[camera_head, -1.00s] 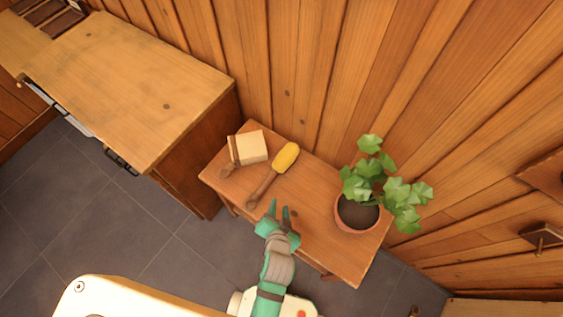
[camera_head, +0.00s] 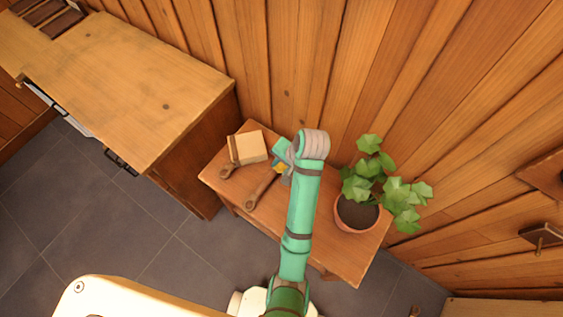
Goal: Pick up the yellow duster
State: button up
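The yellow duster (camera_head: 261,188) lies on a small wooden table (camera_head: 318,232). My gripper (camera_head: 279,163) is over the head end of the duster, and my green arm hides most of the head. The fingers are largely hidden by the wrist, so I cannot tell whether they are open or shut, or whether they touch the duster.
A pale block-shaped thing (camera_head: 250,147) with a brown handle lies left of the duster. A potted plant (camera_head: 358,212) stands at the table's right end. A wooden cabinet (camera_head: 140,95) stands left, and a plank wall (camera_head: 290,60) rises behind.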

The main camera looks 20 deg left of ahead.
aim_at(273, 175)
jog(key=shift+s+x, duration=0.1)
jog(key=shift+x, duration=2.6)
jog(key=shift+s+x, duration=0.15)
jog(key=shift+x, duration=2.5)
jog(key=shift+d, duration=0.1)
grip_shut()
